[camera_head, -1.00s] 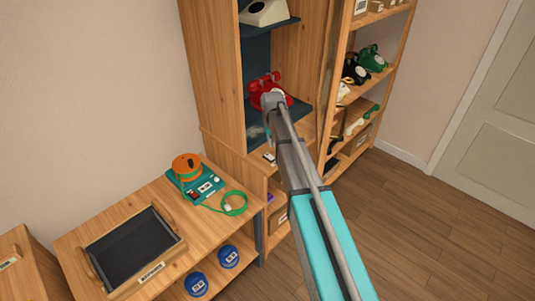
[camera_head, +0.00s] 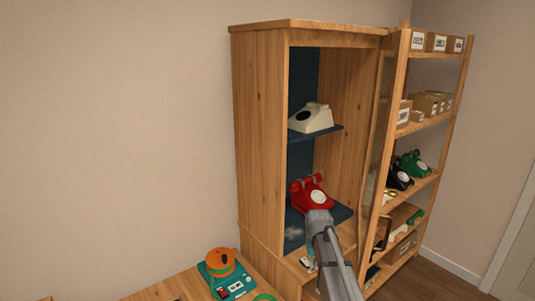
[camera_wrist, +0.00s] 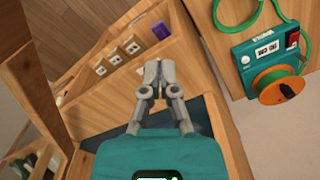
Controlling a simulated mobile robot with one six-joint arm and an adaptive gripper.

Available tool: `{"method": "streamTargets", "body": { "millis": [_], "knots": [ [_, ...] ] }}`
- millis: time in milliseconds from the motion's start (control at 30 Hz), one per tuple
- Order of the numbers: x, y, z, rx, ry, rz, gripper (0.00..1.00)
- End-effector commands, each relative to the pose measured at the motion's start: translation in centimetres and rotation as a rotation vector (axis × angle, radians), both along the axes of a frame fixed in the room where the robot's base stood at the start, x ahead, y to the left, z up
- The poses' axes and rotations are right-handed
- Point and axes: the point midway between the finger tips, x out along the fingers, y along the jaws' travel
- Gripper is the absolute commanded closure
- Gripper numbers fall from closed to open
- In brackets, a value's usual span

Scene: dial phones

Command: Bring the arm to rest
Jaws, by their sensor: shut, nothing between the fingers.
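My gripper (camera_wrist: 157,72) is in the wrist view with its two grey fingers together and nothing between them. It points toward the wooden cabinet's lower ledge, apart from the objects there as far as I can tell. In the head view my grey arm rises from the bottom edge to just below and in front of the red dial phone (camera_head: 311,197). The fingers are too small and partly hidden there to make out.
The cabinet (camera_head: 262,140) holds a white phone (camera_head: 311,119) on its upper shelf. An open rack (camera_head: 405,80) with boxes, a black phone (camera_head: 399,177) and a green phone (camera_head: 416,164) stands right. A teal device with an orange spool (camera_wrist: 277,58) sits on the bench.

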Motion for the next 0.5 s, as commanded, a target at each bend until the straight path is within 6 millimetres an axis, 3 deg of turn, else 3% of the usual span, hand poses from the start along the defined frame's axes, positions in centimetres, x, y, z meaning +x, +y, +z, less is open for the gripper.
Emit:
{"method": "streamTargets", "body": {
  "millis": [33,200,400,500],
  "knots": [
    [-3.3,0.1,0.2,0.0,0.0,-0.006,1.0],
    [-10.5,0.2,0.4,0.0,0.0,-0.032,1.0],
    [-17.0,0.3,0.7,0.0,0.0,-0.058,1.0],
    [-18.9,0.3,0.7,0.0,0.0,-0.065,1.0]
  ]
}}
